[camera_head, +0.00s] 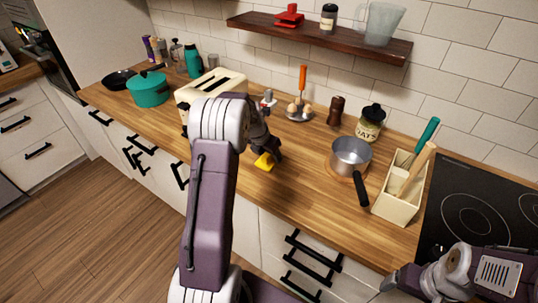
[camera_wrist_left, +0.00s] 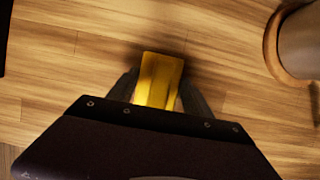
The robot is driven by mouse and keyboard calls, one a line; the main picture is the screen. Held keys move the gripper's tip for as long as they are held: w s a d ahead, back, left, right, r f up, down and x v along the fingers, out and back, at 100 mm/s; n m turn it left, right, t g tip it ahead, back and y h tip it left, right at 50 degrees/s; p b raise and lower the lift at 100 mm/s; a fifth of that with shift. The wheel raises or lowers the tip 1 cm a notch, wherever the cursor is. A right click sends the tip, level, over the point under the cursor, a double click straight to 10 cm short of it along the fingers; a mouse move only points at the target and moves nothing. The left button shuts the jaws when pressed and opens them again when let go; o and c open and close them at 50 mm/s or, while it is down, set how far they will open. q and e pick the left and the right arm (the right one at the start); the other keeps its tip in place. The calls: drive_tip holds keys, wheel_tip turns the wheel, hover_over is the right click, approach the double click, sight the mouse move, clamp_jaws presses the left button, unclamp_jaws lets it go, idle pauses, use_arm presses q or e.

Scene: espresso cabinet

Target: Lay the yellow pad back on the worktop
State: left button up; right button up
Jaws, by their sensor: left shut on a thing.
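The yellow pad (camera_head: 265,161) is at the tip of my left gripper (camera_head: 271,157), over the worktop (camera_head: 300,187) in front of the toaster. In the left wrist view the pad (camera_wrist_left: 158,80) sits between the two dark fingers of the left gripper (camera_wrist_left: 158,92), which is shut on it. A dark shadow lies beside the pad on the wood. I cannot tell whether the pad touches the worktop. My right arm shows at the lower right of the head view; its fingertips are not clearly visible.
A saucepan (camera_head: 350,157) on a round wooden board stands right of the left gripper, its handle pointing forward. A utensil box (camera_head: 397,205) and black hob (camera_head: 478,207) are farther right. The toaster (camera_head: 208,92) and green pot (camera_head: 148,90) are left. Bare wood lies between gripper and saucepan.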

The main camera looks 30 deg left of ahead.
use_arm(q)
drive_tip(key=o, duration=1.5)
drive_tip(key=p+v, duration=0.1)
drive_tip(key=v, duration=1.1)
drive_tip(key=shift+r, duration=0.1)
drive_tip(key=shift+d, duration=0.1)
